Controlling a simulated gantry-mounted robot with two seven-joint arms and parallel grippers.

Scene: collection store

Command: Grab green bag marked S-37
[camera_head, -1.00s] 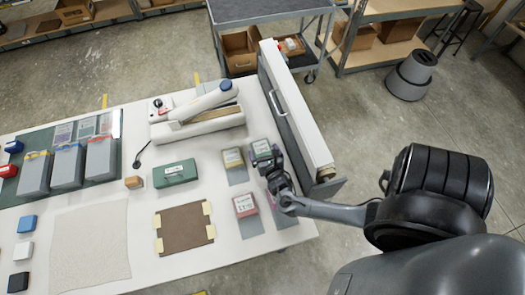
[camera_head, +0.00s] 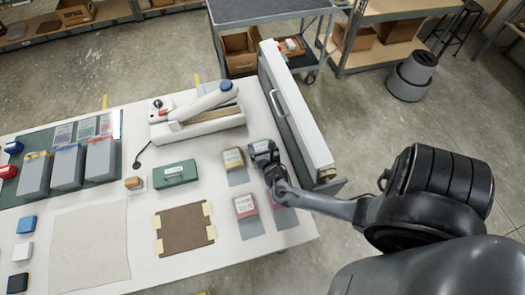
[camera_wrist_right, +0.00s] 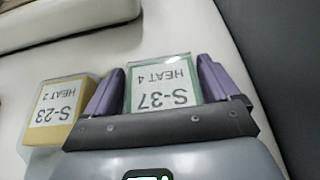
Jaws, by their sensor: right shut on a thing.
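The green-edged bag marked S-37 HEAT 4 (camera_wrist_right: 161,84) sits between the two purple fingers of my right gripper (camera_wrist_right: 160,92) in the right wrist view, its label upside down. The gripper is shut on it. In the head view my right gripper (camera_head: 264,152) is over the table's right part and mostly hides the bag. The yellow bag marked S-23 HEAT 2 (camera_wrist_right: 60,108) stands just left of the gripper; it also shows in the head view (camera_head: 233,158). My left gripper is not in view.
A long grey-white unit (camera_head: 293,105) runs close along the right table edge. A white sealer (camera_head: 198,118), a green box (camera_head: 175,174) and a brown mat (camera_head: 184,229) lie left.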

